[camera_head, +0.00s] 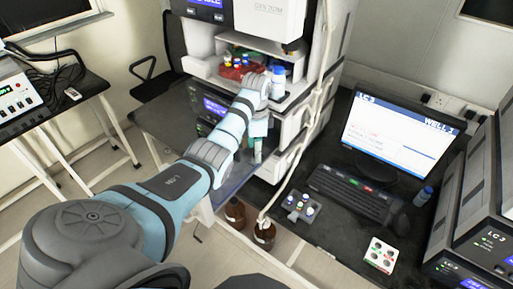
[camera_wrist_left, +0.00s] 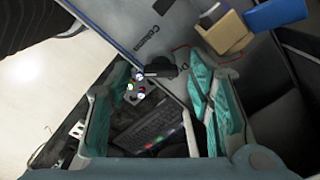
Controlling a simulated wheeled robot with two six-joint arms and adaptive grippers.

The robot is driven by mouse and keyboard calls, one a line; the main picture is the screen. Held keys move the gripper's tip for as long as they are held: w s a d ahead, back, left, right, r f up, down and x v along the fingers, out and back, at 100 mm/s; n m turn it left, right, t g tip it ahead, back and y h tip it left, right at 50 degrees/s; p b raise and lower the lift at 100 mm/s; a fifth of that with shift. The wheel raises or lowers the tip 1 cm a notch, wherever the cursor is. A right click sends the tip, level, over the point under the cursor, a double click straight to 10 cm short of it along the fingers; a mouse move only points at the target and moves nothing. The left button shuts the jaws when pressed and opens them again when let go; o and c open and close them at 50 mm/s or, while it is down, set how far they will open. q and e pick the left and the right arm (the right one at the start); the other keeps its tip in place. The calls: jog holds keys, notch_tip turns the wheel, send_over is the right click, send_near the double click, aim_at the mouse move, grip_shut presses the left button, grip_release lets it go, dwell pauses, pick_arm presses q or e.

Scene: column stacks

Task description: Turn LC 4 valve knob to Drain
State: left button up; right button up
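A black valve knob (camera_wrist_left: 160,68) on a grey panel (camera_wrist_left: 150,20) shows in the left wrist view, near the panel's lower edge. Small printed lettering is on the panel; I cannot read the knob's setting or an LC 4 label. My left gripper (camera_wrist_left: 158,72) has its teal-padded fingers spread, one on each side of the knob in the picture, with visible gaps. In the head view my left gripper (camera_head: 257,146) is at the front of the instrument stack (camera_head: 284,130), and the knob is hidden there. My right gripper is not in view.
A shelf above my wrist holds small coloured-cap vials (camera_head: 236,62) and a blue-capped bottle (camera_head: 278,82). Brown bottles (camera_head: 235,212) stand below. To the right are a monitor (camera_head: 398,140), a keyboard (camera_head: 350,195), a vial rack (camera_head: 300,206) and LC 3 units (camera_head: 485,240).

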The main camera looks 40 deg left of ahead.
pick_arm(q)
grip_shut()
jog(key=shift+n, duration=0.4)
jog(key=n, duration=0.3)
jog(key=shift+n, duration=0.3)
jog(key=n, duration=0.4)
jog(key=shift+n, duration=0.3)
jog(key=n, duration=0.4)
jog(key=shift+w+n, duration=0.1)
jog(key=shift+n, duration=2.4)
